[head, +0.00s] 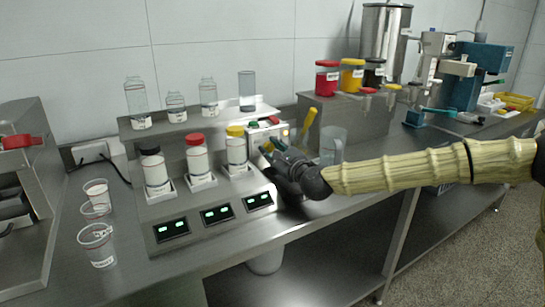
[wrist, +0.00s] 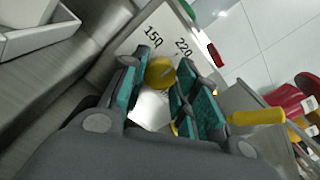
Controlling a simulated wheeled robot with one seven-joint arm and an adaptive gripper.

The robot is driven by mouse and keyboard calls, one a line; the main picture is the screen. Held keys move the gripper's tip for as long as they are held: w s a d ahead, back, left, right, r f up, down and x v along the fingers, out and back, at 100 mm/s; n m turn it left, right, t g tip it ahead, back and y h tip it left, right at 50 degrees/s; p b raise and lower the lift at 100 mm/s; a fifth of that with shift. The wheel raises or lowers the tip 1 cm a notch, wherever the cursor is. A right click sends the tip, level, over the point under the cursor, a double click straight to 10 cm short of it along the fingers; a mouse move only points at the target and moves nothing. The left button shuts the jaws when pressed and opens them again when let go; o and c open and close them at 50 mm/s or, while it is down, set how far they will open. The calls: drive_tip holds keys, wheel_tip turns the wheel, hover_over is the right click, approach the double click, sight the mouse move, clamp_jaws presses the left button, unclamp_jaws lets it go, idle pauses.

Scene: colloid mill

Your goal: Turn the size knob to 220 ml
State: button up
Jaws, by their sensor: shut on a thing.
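The yellow size knob (wrist: 160,72) sits on a pale panel (wrist: 152,108) in the wrist view. The panel carries the printed marks 150 (wrist: 152,35) and 220 (wrist: 184,47) just beyond the knob. My gripper (wrist: 158,80) has its teal-padded fingers on either side of the knob and is shut on it. Which mark the knob points to cannot be told. In the head view my gripper (head: 272,152) is at the front of a small metal box (head: 262,132) behind the counter's front edge; the knob is hidden there.
A yellow lever (head: 307,125) stands right of the box, near a clear jug (head: 333,145). A yellow-capped bottle (head: 236,152) stands close left of my gripper. Glass jars line the shelf behind. Clear cups (head: 97,242) stand at the far left.

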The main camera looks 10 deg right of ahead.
drive_tip(key=shift+m, duration=0.3)
drive_tip(key=o, duration=0.8)
drive_tip(key=shift+c, duration=0.2)
wheel_tip(320, 180, up, 10)
drive_tip(key=shift+d, duration=0.15)
drive_tip(key=shift+o, duration=0.2)
